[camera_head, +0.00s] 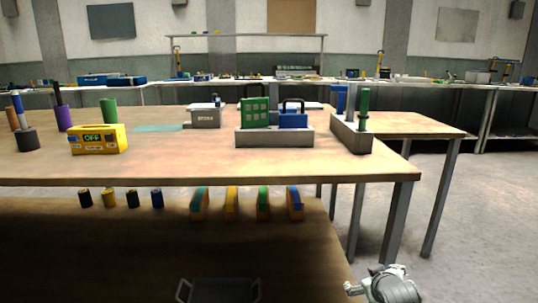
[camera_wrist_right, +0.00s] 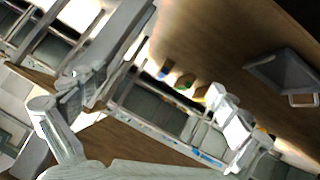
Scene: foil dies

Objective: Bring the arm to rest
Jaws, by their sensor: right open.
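My right gripper (camera_wrist_right: 152,108) shows in the wrist view with its two fingers spread wide apart and nothing between them. In the head view a pale grey part of my right arm shows at the bottom right, beside the table's right end and apart from the things on it. My left gripper is in neither view. On the table (camera_head: 200,168) a green die with a handle (camera_head: 255,112) and a blue die with a handle (camera_head: 293,120) stand in a grey block (camera_head: 274,140). A yellow box (camera_head: 98,140) reading "OFF" stands at the left.
A grey holder with a green post (camera_head: 364,103) stands near the table's right end. Several small cylinders (camera_head: 108,198) and coloured wedge-like pieces (camera_head: 231,202) line a lower surface. A dark tray with handles (camera_head: 220,291) lies below; it also shows in the wrist view (camera_wrist_right: 262,72).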

